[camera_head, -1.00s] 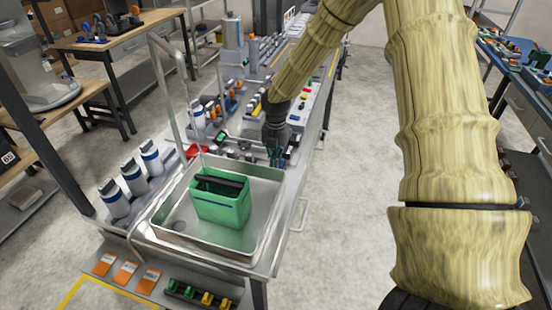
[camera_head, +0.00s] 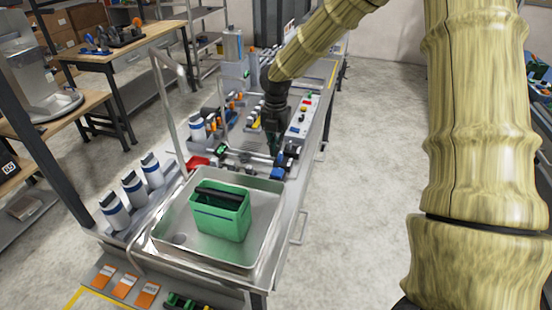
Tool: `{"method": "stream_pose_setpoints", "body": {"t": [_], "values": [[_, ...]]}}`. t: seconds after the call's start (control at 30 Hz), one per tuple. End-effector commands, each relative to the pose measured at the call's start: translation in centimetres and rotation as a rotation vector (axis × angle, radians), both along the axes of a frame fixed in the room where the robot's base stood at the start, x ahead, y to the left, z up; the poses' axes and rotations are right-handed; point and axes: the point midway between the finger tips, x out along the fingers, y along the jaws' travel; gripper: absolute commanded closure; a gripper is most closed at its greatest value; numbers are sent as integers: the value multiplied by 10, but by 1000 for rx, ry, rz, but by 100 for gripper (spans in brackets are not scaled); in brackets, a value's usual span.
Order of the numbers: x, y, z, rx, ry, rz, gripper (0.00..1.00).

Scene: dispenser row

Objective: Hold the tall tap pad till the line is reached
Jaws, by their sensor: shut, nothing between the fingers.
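A green container (camera_head: 220,221) with a black bar across its top and a dark line on its side stands upright in a metal basin (camera_head: 166,250). A tall bent grey pipe (camera_head: 166,105) rises behind the basin's left side. A thinner upright pipe (camera_head: 223,112) stands farther right. I cannot tell which part is the tall tap's pad, or see any water level in the container. My gripper (camera_head: 272,151) is shut and empty, pointing down over the bench beyond the basin, beside small blue-and-black blocks (camera_head: 286,158). Whether it touches anything is unclear.
White bottles with blue bands (camera_head: 134,189) stand left of the basin. A red tray (camera_head: 197,162) lies behind it. A panel with buttons (camera_head: 303,117) is right of my gripper. Orange cards (camera_head: 123,284) lie on the front shelf. Floor right of the bench (camera_head: 365,190) is clear.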

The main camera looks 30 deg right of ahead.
Motion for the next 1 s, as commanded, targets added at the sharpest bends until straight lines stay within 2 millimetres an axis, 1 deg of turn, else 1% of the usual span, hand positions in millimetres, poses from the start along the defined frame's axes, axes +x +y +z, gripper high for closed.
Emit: {"method": "stream_pose_setpoints", "body": {"t": [0.13, 0.3, 0.47, 1.0], "values": [[0, 0, 15, 1, -2, 0, 100], [0, 0, 26, 1, -1, 0, 100], [0, 0, 29, 0, 0, 0, 100], [0, 0, 29, 0, 0, 0, 100]]}}
